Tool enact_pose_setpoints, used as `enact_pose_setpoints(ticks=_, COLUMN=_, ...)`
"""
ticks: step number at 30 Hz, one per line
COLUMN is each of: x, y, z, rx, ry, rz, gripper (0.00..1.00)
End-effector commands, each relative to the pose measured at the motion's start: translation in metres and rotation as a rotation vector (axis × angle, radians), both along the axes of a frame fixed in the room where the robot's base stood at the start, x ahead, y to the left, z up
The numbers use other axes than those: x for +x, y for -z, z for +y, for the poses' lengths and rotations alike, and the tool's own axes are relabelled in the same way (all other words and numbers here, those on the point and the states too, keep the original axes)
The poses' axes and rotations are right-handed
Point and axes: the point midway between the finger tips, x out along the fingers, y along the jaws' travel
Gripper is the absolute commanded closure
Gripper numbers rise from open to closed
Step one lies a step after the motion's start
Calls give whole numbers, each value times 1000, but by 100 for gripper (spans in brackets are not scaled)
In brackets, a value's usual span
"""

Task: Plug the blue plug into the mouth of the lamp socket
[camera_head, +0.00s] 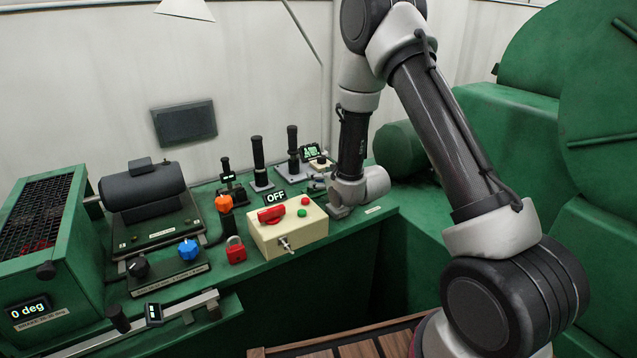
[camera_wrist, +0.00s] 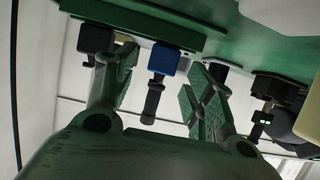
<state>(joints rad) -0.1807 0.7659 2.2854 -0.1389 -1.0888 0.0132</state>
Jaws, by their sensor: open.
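In the wrist view, a blue block (camera_wrist: 164,59) with a black ribbed stem shows between my gripper's fingers, below a green ledge; it looks like the blue plug. My gripper (camera_wrist: 163,78) is open, one finger on each side and nothing clamped. I cannot tell whether a finger touches the block. In the head view, my wrist (camera_head: 357,188) is low over the back right of the bench, and the gripper is small and unclear there. No lamp socket mouth can be made out for sure. A blue knob (camera_head: 188,249) stands on the bench front.
Black upright handles (camera_head: 258,160) stand left of my wrist on the green bench (camera_head: 345,232). A cream box (camera_head: 288,232) with an OFF sign, a red padlock (camera_head: 235,250) and a dark cylinder unit (camera_head: 146,187) are nearby. Large green machinery (camera_head: 520,130) stands right.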

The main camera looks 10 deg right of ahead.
Motion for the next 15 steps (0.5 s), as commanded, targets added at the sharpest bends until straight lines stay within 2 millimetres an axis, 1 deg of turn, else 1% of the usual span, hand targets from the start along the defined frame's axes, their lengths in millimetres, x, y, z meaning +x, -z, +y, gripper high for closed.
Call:
enact_pose_setpoints(ticks=1, x=6, y=3, z=2, rx=0, ry=0, rz=0, gripper=46)
enact_pose_setpoints(ticks=4, x=12, y=5, z=4, rx=0, ry=0, rz=0, gripper=46)
enact_pose_setpoints(ticks=10, x=13, y=6, z=4, rx=0, ry=0, rz=0, gripper=46)
enact_pose_setpoints(ticks=11, x=13, y=5, z=4, rx=0, ry=0, rz=0, gripper=48)
enact_pose_setpoints(ticks=15, x=13, y=5, z=4, rx=0, ry=0, rz=0, gripper=74)
